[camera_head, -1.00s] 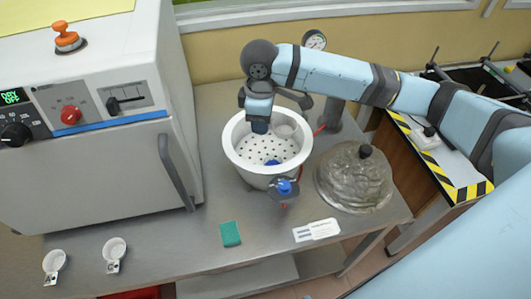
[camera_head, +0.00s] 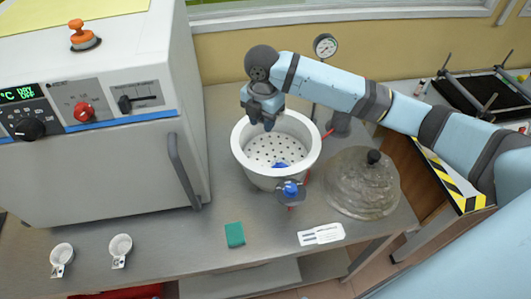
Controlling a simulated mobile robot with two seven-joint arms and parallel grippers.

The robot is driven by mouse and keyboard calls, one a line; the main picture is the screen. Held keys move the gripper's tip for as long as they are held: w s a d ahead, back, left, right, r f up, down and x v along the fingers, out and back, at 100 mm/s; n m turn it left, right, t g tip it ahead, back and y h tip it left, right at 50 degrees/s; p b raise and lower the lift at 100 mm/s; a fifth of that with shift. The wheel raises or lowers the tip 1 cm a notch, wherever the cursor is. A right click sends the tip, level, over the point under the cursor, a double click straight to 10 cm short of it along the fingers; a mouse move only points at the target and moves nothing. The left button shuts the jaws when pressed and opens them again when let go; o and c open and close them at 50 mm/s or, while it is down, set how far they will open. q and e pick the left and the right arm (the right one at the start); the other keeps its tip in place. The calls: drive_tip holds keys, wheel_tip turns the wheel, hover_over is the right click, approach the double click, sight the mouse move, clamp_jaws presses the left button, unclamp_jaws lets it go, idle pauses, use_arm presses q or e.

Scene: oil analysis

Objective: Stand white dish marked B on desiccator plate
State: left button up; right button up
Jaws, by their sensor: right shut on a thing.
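The desiccator (camera_head: 238,153) is an open white bowl at the middle of the bench, with a perforated white plate (camera_head: 272,150) inside. My right gripper (camera_head: 263,122) reaches over its back rim. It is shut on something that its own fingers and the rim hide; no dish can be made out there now. Two small white dishes, one on the left (camera_head: 62,252) and one beside it (camera_head: 121,243), stand upright at the bench's front left. Each has a handle tag whose letter is too small to read surely. My left gripper is out of view.
The clear domed lid (camera_head: 360,188) lies right of the desiccator. A blue-knobbed valve (camera_head: 290,190) sticks out at the desiccator's front. A green block (camera_head: 234,234) and a white card (camera_head: 321,234) lie in front. The oven (camera_head: 90,150) with its handle stands close on the left.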

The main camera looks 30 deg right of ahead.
sight(263, 161)
wheel_tip(263, 161, down, 14)
drive_tip(key=shift+r, duration=0.15)
idle(0.4)
drive_tip(key=o, duration=0.6)
drive_tip(key=shift+o, duration=0.2)
wheel_tip(263, 161, up, 12)
drive_tip(key=shift+r, duration=0.1)
idle(0.3)
